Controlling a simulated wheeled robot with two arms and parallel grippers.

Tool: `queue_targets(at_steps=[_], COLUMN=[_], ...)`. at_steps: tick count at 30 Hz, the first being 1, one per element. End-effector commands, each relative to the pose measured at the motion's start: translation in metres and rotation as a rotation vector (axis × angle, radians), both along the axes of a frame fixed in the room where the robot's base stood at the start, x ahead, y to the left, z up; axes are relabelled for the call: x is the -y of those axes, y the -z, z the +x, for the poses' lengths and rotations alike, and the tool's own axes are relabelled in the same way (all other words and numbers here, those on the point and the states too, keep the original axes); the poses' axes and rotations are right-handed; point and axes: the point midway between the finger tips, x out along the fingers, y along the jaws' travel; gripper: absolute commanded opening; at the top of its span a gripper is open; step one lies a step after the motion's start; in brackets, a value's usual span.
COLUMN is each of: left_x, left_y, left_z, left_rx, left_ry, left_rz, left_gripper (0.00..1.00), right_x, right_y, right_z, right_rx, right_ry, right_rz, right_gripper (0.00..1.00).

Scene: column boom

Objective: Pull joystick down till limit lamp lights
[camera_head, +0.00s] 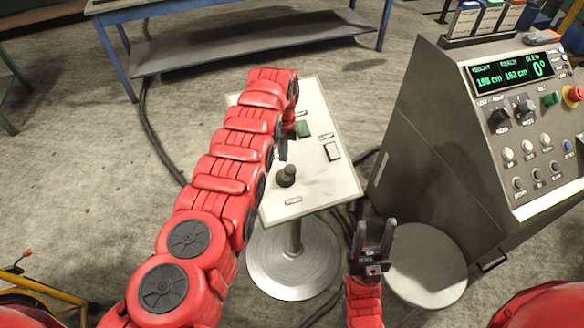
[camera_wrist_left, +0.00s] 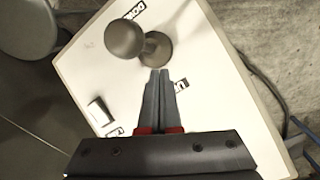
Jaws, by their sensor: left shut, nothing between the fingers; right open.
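The dark joystick (camera_head: 287,175) stands on a white pedestal panel (camera_head: 335,185). In the left wrist view its round knob (camera_wrist_left: 125,40) and base show close up. My left gripper (camera_head: 281,152) is just beyond the joystick, partly hidden by my red arm. In the left wrist view my left gripper (camera_wrist_left: 160,73) is shut and empty, its tips beside the joystick base; I cannot tell whether they touch. My right gripper (camera_head: 375,235) is open and empty, in front of the pedestal. I cannot tell which lamp is the limit lamp.
The panel has a green button (camera_head: 303,130) and a rocker switch (camera_head: 332,151). A grey console (camera_head: 430,150) with a lit display (camera_head: 515,70), knobs and a red stop button (camera_head: 573,95) stands at right. A round stool-like disc (camera_head: 430,265) is below it. A blue-legged bench (camera_head: 240,60) is behind.

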Motion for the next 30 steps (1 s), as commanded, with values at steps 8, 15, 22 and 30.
queue_targets(at_steps=[8,15,22,30], left_x=[0.0,0.0,0.0,0.0], left_y=[-0.018,-0.045,-0.069,-0.081], left_z=[0.0,0.001,0.0,0.0], left_rx=[0.002,0.003,0.0,0.002], left_ry=[0.0,0.0,0.0,0.0], left_rz=[0.0,-0.001,0.0,0.0], left_gripper=[0.0,0.0,0.0,0.0], right_x=[0.0,0.0,0.0,0.0], right_y=[-0.018,-0.043,-0.061,-0.067], right_z=[0.0,0.0,0.0,0.0], right_rx=[0.0,0.0,0.0,0.0], right_ry=[0.0,0.0,0.0,0.0], right_rz=[0.0,0.0,0.0,0.0], right_gripper=[0.5,0.5,0.5,0.5])
